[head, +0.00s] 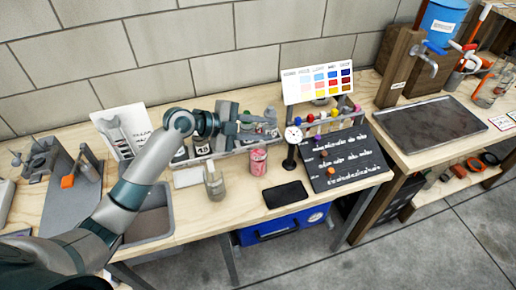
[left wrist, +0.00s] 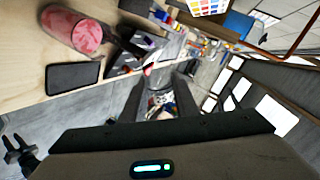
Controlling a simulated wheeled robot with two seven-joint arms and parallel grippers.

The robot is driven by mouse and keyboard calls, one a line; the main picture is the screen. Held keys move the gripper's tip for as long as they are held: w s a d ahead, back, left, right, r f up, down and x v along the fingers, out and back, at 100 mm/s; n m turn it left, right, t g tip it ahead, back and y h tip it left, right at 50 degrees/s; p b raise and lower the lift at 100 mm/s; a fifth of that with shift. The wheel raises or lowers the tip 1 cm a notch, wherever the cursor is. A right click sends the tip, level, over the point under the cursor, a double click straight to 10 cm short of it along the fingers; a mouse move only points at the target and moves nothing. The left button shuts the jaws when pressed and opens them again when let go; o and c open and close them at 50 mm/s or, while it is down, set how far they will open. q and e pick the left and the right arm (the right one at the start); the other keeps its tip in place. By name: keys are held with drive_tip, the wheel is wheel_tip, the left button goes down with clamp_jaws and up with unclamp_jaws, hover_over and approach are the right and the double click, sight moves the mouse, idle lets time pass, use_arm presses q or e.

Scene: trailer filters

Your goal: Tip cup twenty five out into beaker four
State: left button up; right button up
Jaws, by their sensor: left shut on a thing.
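My left gripper (head: 234,127) reaches over the rack of labelled containers at the back of the bench. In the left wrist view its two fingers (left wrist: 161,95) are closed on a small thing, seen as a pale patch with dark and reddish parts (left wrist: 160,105). I cannot read a number on it or tell for sure that it is cup twenty five. Labelled containers (head: 202,147) stand under and beside the gripper, partly hidden by the arm. A clear glass vessel (head: 214,184) stands in front of the rack; I cannot tell if it is beaker four. My right gripper is not in view.
A pink-red can (head: 258,163) stands right of the glass vessel and shows large in the left wrist view (left wrist: 86,36). A grey bin (head: 152,226) is at left.

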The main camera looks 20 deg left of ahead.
use_arm(q)
drive_tip(key=shift+w+a+r+n+h+b, duration=0.15)
drive_tip(key=shift+n+h+b, duration=0.2)
drive_tip(key=shift+b, duration=0.6)
drive_tip(key=shift+w+a+n+h+b, duration=0.15)
drive_tip(key=shift+n+h+b, duration=0.15)
drive_tip(key=shift+b, duration=0.6)
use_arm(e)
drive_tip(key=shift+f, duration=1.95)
use_arm(q)
drive_tip(key=shift+s, duration=0.1)
drive_tip(key=shift+b, duration=0.35)
drive_tip(key=shift+a+n+h+b, duration=0.1)
drive_tip(key=shift+n+h+b, duration=0.15)
drive_tip(key=shift+n+b, duration=0.15)
drive_tip(key=shift+a+r+g+b, duration=0.15)
drive_tip(key=shift+g+b, duration=0.15)
drive_tip(key=shift+b, duration=0.45)
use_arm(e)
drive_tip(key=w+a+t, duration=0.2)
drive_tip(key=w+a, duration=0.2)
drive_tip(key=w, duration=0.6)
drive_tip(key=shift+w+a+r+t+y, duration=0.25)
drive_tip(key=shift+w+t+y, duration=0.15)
